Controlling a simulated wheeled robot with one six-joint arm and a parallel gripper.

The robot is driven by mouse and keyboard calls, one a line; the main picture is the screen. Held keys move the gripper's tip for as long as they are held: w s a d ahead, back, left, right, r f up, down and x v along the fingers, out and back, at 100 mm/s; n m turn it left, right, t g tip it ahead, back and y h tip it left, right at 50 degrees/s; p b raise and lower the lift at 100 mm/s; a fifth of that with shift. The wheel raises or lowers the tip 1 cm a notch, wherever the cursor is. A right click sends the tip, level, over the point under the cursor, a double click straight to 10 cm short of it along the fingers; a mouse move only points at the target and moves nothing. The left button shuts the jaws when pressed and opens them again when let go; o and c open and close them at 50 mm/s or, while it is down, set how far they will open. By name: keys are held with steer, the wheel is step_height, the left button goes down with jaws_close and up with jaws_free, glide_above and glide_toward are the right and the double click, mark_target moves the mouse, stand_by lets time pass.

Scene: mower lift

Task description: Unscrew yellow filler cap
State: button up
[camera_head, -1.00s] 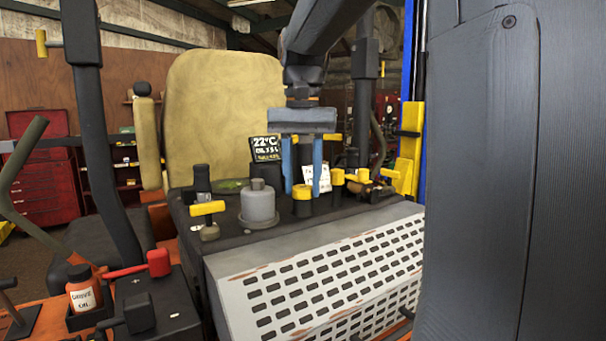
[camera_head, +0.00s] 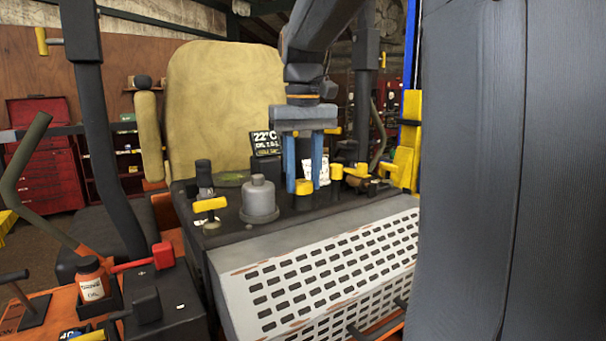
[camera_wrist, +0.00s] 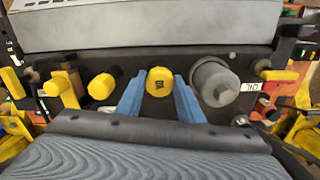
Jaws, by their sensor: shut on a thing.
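The yellow filler cap (camera_head: 304,187) sits on a dark cylindrical neck on the black deck, right of the grey canister. My gripper (camera_head: 304,182) points down with its two blue fingers on either side of this cap, shut on it. In the wrist view the round cap (camera_wrist: 160,80) shows a dark mark on top and lies between the blue fingertips. The cap looks upright. I cannot tell whether it has turned.
A grey canister (camera_head: 259,201) stands close on the left. Another yellow cap (camera_wrist: 101,86) stands on the other side. A yellow T-handle (camera_head: 210,204), a small display (camera_head: 265,142) and a perforated grey cover (camera_head: 325,275) are nearby. A yellow seat back (camera_head: 225,95) rises behind.

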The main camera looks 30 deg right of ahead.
steer(key=n, duration=0.3)
steer(key=shift+d+n, duration=0.1)
steer(key=shift+n, duration=1.5)
steer(key=shift+n, duration=0.9)
steer(key=n, duration=0.4)
steer(key=shift+d, duration=0.1)
steer(key=shift+n, duration=0.3)
